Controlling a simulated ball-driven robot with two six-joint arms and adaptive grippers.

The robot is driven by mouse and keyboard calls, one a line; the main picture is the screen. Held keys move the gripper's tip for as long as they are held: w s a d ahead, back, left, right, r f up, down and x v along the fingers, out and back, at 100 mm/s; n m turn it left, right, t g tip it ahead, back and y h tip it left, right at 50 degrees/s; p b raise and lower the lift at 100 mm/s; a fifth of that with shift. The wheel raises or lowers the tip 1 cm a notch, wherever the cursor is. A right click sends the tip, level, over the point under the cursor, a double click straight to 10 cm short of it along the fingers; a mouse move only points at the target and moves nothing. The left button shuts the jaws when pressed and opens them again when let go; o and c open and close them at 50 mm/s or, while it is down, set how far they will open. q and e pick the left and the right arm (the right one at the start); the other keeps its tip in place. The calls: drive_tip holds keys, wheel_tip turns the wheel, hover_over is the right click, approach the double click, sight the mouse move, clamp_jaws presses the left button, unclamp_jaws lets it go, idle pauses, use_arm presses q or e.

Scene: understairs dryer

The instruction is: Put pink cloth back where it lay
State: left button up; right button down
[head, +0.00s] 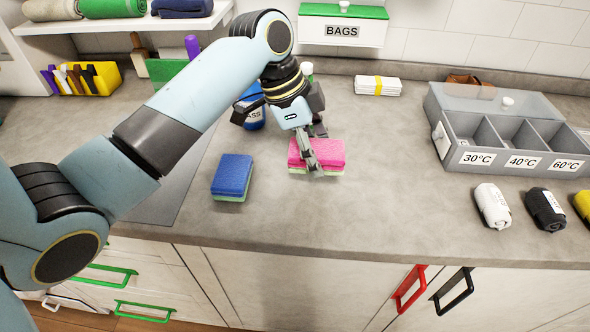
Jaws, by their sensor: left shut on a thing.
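The pink cloth (327,153) looks like a thick pink block with a pale green underside. It is at the middle of the grey counter, right of a similar blue block. My left gripper (311,158) reaches down over it from behind and is shut on it, with its fingers across the left part. The cloth looks level and is at or just above the counter; I cannot tell whether it touches. My right gripper is not in view.
A blue block (232,175) lies to the left. A blue bottle (251,112) stands behind my left wrist. A grey sorting box (460,125) with temperature labels is at the right, with a white roll (492,205) and a black roll (546,209) before it. The counter front is clear.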

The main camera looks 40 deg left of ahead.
sight(291, 149)
use_arm(q)
drive_tip(key=shift+s+a+f+p, duration=0.3)
drive_tip(key=shift+s+a+f, duration=0.75)
drive_tip(key=shift+s+a, duration=0.1)
wheel_tip(291, 149, down, 4)
drive_tip(key=shift+f, duration=0.1)
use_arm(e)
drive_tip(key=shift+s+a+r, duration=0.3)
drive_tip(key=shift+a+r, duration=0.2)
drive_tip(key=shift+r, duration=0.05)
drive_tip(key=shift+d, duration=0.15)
use_arm(q)
drive_tip(key=o, duration=1)
drive_tip(key=shift+o, duration=0.2)
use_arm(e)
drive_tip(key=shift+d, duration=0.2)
use_arm(q)
drive_tip(key=v, duration=1.2)
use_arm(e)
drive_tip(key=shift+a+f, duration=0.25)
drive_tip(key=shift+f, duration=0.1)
